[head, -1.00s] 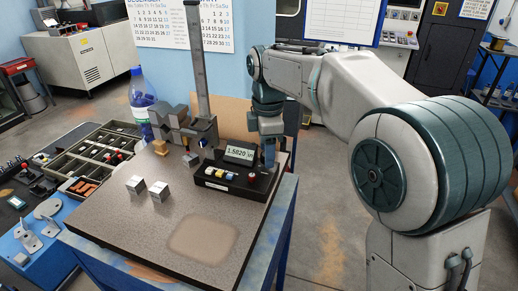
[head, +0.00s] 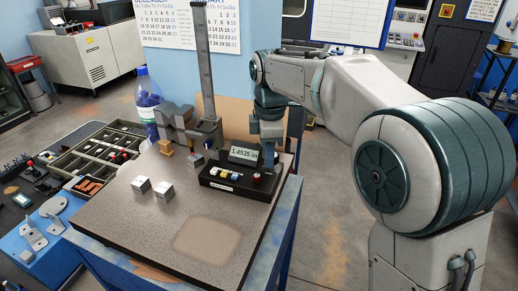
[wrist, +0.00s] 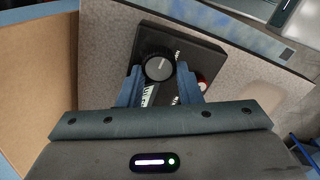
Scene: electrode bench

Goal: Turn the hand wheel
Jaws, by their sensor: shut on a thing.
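The hand wheel (wrist: 158,67) is a round black knob with a grey face on a black box (wrist: 205,52). In the wrist view my gripper (wrist: 159,70) has its two blue fingers on either side of the wheel, shut on it. In the head view my gripper (head: 269,157) reaches down at the back right of the black box (head: 230,186), and the wheel is hidden behind it and the display. The display (head: 243,155) on the box reads about 1.4535. In the wrist view the display is partly covered by my gripper.
A red button (wrist: 203,83) sits close beside my right finger. A bottle (head: 146,100) stands behind. The bench front is clear.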

